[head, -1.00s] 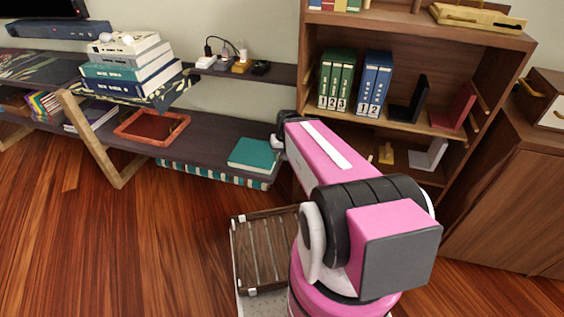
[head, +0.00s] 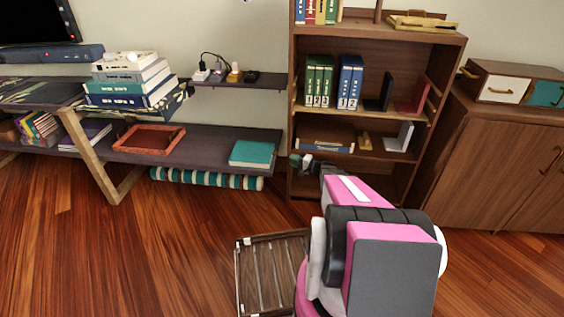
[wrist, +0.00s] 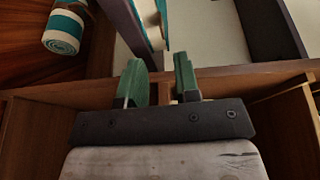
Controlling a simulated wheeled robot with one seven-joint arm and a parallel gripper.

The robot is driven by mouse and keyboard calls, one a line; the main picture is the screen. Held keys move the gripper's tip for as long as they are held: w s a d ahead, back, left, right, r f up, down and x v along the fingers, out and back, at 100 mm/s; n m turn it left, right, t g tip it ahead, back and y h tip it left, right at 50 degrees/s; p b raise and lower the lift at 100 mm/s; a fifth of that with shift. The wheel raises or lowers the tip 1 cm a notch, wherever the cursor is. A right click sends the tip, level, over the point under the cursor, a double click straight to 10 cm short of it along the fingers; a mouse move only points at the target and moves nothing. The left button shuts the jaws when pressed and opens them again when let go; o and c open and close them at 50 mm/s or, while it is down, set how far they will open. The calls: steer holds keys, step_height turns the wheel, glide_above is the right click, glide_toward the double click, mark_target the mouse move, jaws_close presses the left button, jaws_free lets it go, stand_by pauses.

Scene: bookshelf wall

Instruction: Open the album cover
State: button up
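A teal album (head: 251,153) lies flat and closed at the right end of the low dark shelf in the head view. Its teal edge (wrist: 164,22) seems to show at the top of the wrist view. My gripper (wrist: 161,75) has green fingers that stand apart with nothing between them. In the wrist view the album edge lies beyond the fingertips, not touching them. In the head view my gripper (head: 302,163) is small, partly hidden by my arm, to the right of the album and in front of the bookcase.
The wooden bookcase (head: 372,204) stands close to my gripper, with binders and bookends on its shelves. A striped roll (head: 205,178) lies under the low shelf (head: 212,138). A red tray (head: 148,150) sits left of the album.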

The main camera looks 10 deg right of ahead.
steer(key=w+x, duration=0.1)
steer(key=x, duration=0.8)
steer(key=shift+w+t, duration=0.25)
steer(key=shift+t, duration=0.15)
jaws_close()
